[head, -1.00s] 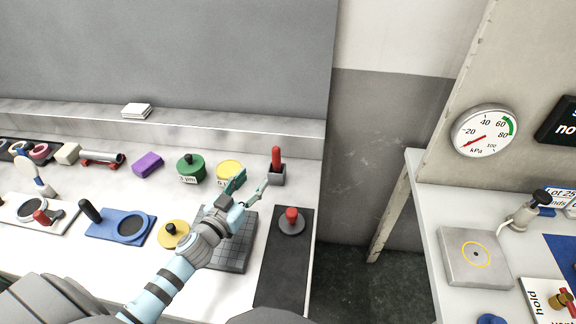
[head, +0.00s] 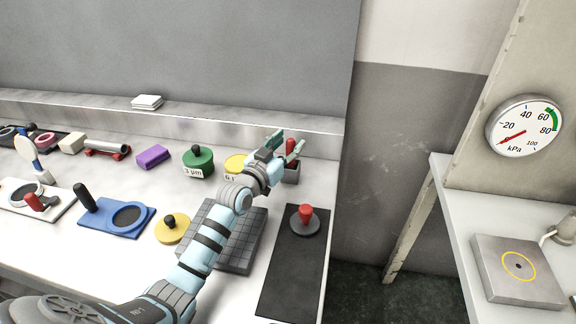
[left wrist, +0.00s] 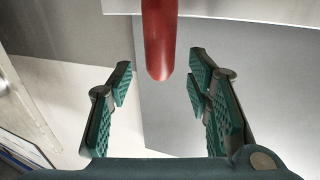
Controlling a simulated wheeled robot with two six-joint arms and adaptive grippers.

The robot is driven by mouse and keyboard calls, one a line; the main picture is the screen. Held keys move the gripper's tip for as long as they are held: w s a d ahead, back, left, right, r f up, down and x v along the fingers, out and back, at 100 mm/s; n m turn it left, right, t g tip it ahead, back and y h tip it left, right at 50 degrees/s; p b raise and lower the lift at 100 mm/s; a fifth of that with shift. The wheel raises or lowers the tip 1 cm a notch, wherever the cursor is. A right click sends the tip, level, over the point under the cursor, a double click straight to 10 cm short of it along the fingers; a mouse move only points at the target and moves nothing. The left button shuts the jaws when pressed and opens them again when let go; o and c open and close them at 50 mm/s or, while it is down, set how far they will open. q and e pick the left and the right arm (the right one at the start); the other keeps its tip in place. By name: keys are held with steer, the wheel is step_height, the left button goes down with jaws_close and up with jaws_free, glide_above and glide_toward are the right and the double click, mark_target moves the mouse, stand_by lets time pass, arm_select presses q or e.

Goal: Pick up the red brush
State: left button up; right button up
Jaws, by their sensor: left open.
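The red brush (head: 292,146) stands upright in a small dark grey holder (head: 292,173) near the back right of the bench. My left gripper (head: 288,141) is open and close to the brush's upper part, hiding some of it in the head view. In the left wrist view the red handle (left wrist: 158,40) comes down from the top edge, and its rounded end lies between the two open green-padded fingers (left wrist: 160,76). I see no contact between fingers and handle. My right gripper is not in view.
A grey grooved plate (head: 226,262) lies under my left arm. A dark mat (head: 290,270) carries a red-knobbed disc (head: 305,218). A yellow-topped tin (head: 236,164) and a green weight (head: 198,164) stand left of the gripper. The bench ends right of the mat.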

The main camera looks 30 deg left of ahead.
arm_select(q)
steer(key=shift+w+f, duration=0.2)
steer(key=shift+w, duration=0.8)
steer(key=shift+s+r, duration=0.1)
steer(key=c, duration=0.4)
jaws_close()
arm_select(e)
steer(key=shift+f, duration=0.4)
